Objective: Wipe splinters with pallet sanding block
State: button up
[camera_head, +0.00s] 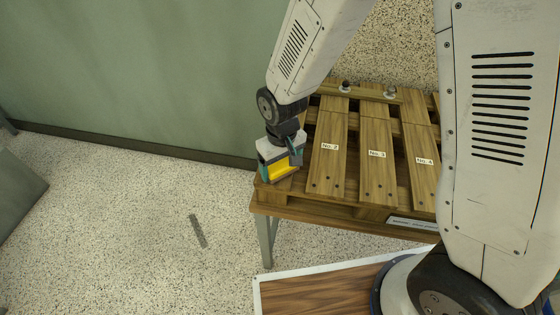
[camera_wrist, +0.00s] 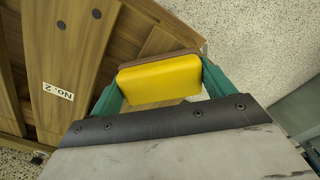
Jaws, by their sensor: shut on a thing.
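My gripper (camera_head: 281,163) is at the left edge of the wooden pallet (camera_head: 350,213), beside the board marked No. 2 (camera_head: 328,155). It is shut on a yellow sanding block (camera_head: 284,170). In the wrist view the block (camera_wrist: 158,80) sits between the green fingers, with a brown layer along its far side. I cannot tell whether the block touches the pallet. Boards No. 3 (camera_head: 377,160) and No. 4 (camera_head: 424,165) lie to the right. My gripper and arm hide part of the pallet's left side. No splinters can be made out.
The pallet rests on a stand with a metal leg (camera_head: 266,241). Two small knobs (camera_head: 345,86) (camera_head: 390,92) stand at the pallet's far end. A green wall (camera_head: 130,70) rises behind on the left. A grey strip (camera_head: 198,231) lies on the otherwise open speckled floor.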

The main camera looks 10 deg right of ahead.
jog(key=shift+f, duration=0.65)
dwell(0.8)
jog(key=shift+w+d, duration=0.25)
jog(key=shift+w, duration=0.4)
jog(key=shift+w+d, duration=0.2)
jog(key=shift+w, duration=0.4)
jog(key=shift+w+d, duration=0.25)
jog(key=shift+w, duration=0.4)
jog(key=shift+s+a+f, duration=0.1)
jog(key=shift+s+a, duration=0.1)
jog(key=shift+s, duration=0.35)
jog(key=shift+s+a, duration=0.15)
jog(key=shift+s, duration=0.4)
jog(key=shift+s+a, duration=0.3)
jog(key=shift+s, duration=0.6)
jog(key=shift+w+r, duration=0.1)
jog(key=shift+r, duration=3.5)
